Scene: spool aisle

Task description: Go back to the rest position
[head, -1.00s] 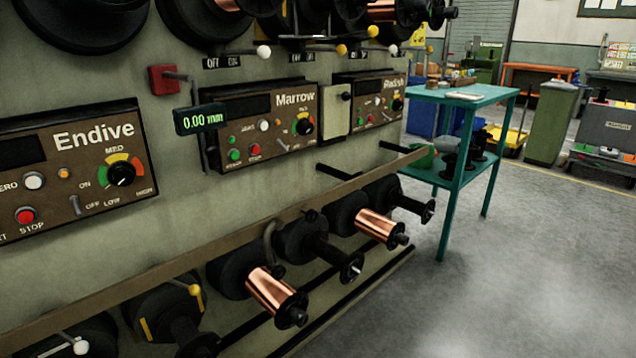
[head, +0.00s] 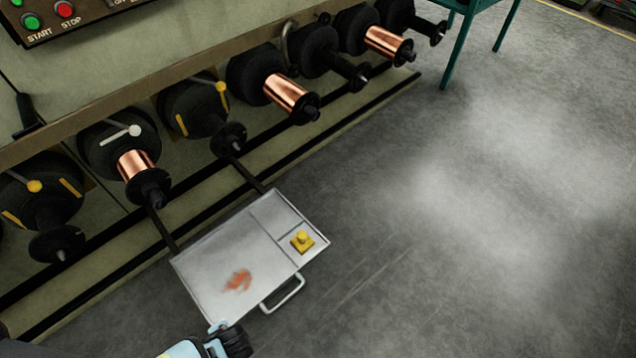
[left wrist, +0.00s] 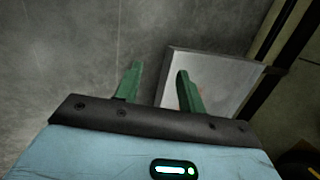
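My left gripper shows in the left wrist view (left wrist: 158,74) with its two green fingers apart and nothing held between them. Beyond the fingers, the grey tray (left wrist: 222,72) shows below. In the head view, part of a light-blue and black arm of mine comes in at the bottom, near the tray's front-left corner; its fingers cannot be made out there. My right gripper is in neither view.
The metal tray (head: 215,262) juts from the machine on two dark bars, with a handle (head: 283,293) in front. It holds copper-coloured scraps (head: 237,281) and a yellow block (head: 302,242). Copper spools (head: 285,92) line the machine. The floor at right is clear.

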